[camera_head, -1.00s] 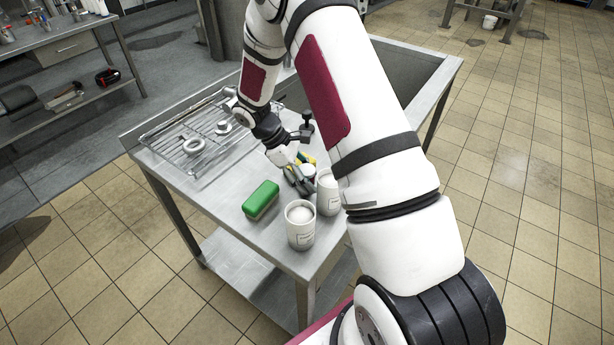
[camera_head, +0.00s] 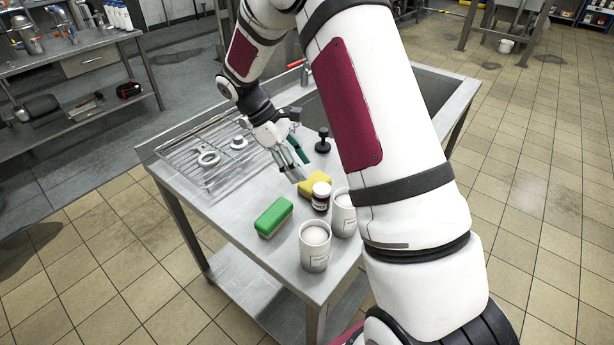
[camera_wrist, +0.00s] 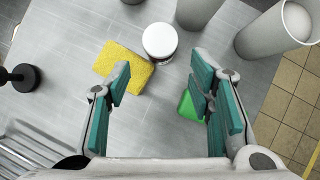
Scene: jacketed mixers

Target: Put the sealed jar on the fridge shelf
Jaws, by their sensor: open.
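The jar (camera_head: 321,196), small and dark with a pale label and a white lid, stands upright on the metal table. In the wrist view its white lid (camera_wrist: 160,41) shows from above, just beyond the fingertips and between their lines. My gripper (camera_head: 298,168) is open and empty above the table, to the left of and behind the jar, apart from it. In the wrist view its teal-padded fingers (camera_wrist: 162,78) are spread wide. I cannot make out a fridge shelf in either view.
A yellow sponge (camera_head: 316,184) lies against or close beside the jar. Two white cups (camera_head: 314,250) (camera_head: 343,216) stand in front and right. A green block (camera_head: 273,218) lies left. A black knobbed object (camera_head: 323,142) stands behind. A wire rack (camera_head: 190,165) holds rings.

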